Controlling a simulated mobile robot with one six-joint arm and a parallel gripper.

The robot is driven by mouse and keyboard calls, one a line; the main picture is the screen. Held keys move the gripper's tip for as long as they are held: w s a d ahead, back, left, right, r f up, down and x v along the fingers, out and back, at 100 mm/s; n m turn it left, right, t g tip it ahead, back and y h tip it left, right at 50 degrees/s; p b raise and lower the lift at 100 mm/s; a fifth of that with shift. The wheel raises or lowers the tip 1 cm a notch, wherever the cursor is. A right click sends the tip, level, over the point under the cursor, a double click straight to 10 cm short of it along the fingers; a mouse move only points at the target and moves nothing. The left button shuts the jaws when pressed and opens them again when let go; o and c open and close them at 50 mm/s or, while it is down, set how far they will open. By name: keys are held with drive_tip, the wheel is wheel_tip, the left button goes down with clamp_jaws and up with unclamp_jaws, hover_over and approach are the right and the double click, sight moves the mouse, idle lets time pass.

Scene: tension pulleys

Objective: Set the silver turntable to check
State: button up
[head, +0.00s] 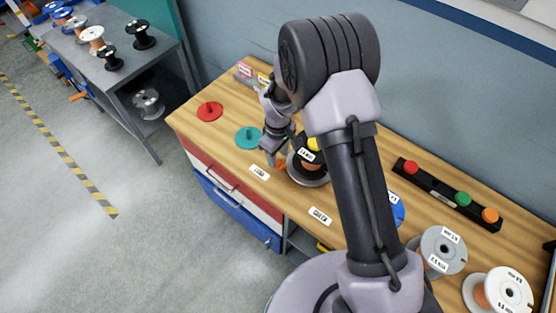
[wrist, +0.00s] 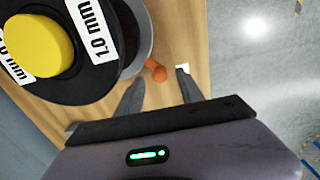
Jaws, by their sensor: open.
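The silver turntable (head: 318,181) is on the wooden bench, with a black spool (head: 305,165) with a yellow centre on it. In the wrist view the spool (wrist: 78,70) carries "1.0 mm" labels, and the turntable's grey rim (wrist: 146,35) shows beside it. An orange knob (wrist: 157,72) sticks out from the rim. My gripper (wrist: 160,80) is open, with the knob near its fingertips, between them; contact cannot be told. In the head view my gripper (head: 275,158) is left of the turntable. Two white labels, one on the left (head: 260,171) and one on the right (head: 320,215), lie along the front edge; their words are too small to read surely.
A red disc (head: 210,111) and a teal disc (head: 249,138) with pegs lie left on the bench. A black bar with red, green and orange buttons (head: 447,194) is at the back right. Grey (head: 442,250) and white (head: 500,291) spools stand front right.

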wheel_tip(320, 180, down, 2)
drive_tip(key=shift+f, duration=0.1)
clamp_jaws()
idle(1.5)
